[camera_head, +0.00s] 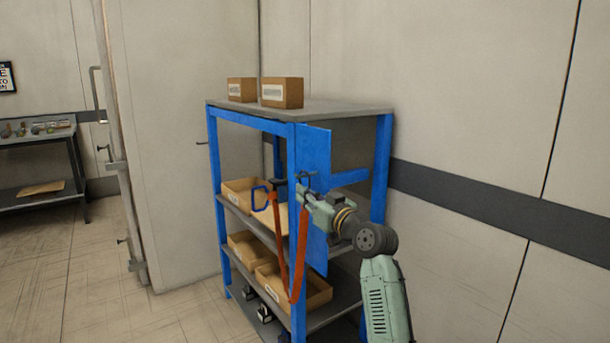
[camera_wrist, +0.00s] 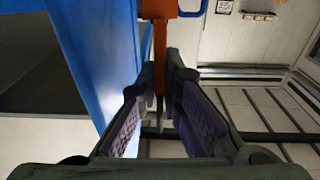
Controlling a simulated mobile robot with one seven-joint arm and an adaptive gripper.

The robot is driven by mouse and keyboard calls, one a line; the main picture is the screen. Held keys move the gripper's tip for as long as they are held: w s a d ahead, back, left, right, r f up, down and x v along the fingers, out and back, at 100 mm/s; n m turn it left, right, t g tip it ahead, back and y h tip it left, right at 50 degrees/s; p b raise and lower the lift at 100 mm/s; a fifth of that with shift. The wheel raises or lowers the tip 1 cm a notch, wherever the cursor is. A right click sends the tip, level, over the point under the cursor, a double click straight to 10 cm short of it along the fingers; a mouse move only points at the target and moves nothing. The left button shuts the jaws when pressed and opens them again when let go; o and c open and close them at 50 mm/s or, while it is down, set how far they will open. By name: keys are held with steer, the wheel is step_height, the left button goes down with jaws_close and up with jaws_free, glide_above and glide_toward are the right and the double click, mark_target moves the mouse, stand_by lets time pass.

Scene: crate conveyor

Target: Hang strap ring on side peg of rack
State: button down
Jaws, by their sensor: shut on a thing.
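An orange strap (camera_head: 279,235) hangs in a long loop below my gripper (camera_head: 283,186) in the head view. A blue ring (camera_head: 260,198) sits at the strap's end, just left of the fingertips. In the wrist view, my gripper (camera_wrist: 160,85) is shut on the orange strap (camera_wrist: 159,50), and part of the blue ring (camera_wrist: 188,12) shows beyond it. The blue rack (camera_head: 313,150) stands behind and beside the gripper. A thin dark peg (camera_head: 201,143) sticks out left from the rack's far left post, apart from the ring. The strap's other end is unclear near my gripper.
Two cardboard boxes (camera_head: 282,93) stand on the rack's top. Open cartons (camera_head: 310,290) fill the lower shelves. A blue side panel (camera_wrist: 95,50) lies close left of the fingers in the wrist view. Floor (camera_head: 170,315) left of the rack is clear.

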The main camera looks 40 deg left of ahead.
steer(key=c, duration=1.7)
jaws_free()
steer(key=d, duration=0.2)
steer(key=s+d, duration=0.1)
steer(key=d, duration=0.5)
steer(key=shift+s+f, duration=0.25)
steer(key=shift+f, duration=0.1)
steer(key=shift+a, duration=0.1)
